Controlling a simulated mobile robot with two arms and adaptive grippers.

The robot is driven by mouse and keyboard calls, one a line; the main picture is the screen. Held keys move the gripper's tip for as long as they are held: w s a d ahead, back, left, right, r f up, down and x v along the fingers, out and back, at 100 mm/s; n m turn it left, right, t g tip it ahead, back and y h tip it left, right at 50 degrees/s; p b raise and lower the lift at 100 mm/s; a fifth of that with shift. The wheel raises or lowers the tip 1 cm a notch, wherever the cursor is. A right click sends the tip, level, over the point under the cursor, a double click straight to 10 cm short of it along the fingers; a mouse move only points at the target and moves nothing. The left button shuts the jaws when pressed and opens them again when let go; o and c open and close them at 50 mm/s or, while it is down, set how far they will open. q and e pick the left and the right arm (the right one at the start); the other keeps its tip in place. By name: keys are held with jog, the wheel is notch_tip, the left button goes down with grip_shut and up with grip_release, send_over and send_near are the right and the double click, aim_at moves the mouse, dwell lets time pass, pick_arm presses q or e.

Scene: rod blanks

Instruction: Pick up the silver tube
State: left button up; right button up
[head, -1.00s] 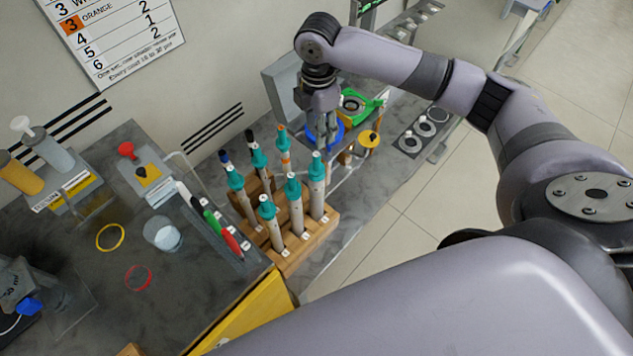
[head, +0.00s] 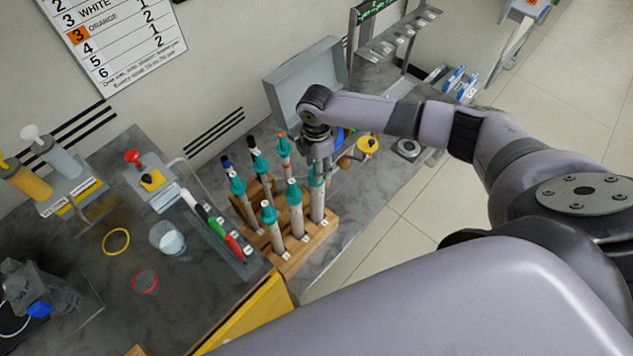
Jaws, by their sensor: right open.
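Several silver-grey tubes with teal upper parts stand upright in a stepped wooden rack (head: 291,262) near the middle of the head view. One silver tube (head: 317,206) stands at the rack's right side; others include a front tube (head: 275,237) and a middle tube (head: 297,219). I cannot tell which one the task means. My right gripper (head: 318,172) points down at the top of the right-side tube and is open. Its fingers overlap that tube's teal top in the picture; whether they touch it is unclear. My left gripper is not in view.
A clear cup (head: 166,238), a yellow ring (head: 116,241) and a red ring (head: 144,281) lie on the dark counter. A grey open box (head: 303,82) stands behind the gripper.

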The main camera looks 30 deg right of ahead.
grip_shut()
dwell(0.5)
dwell(0.3)
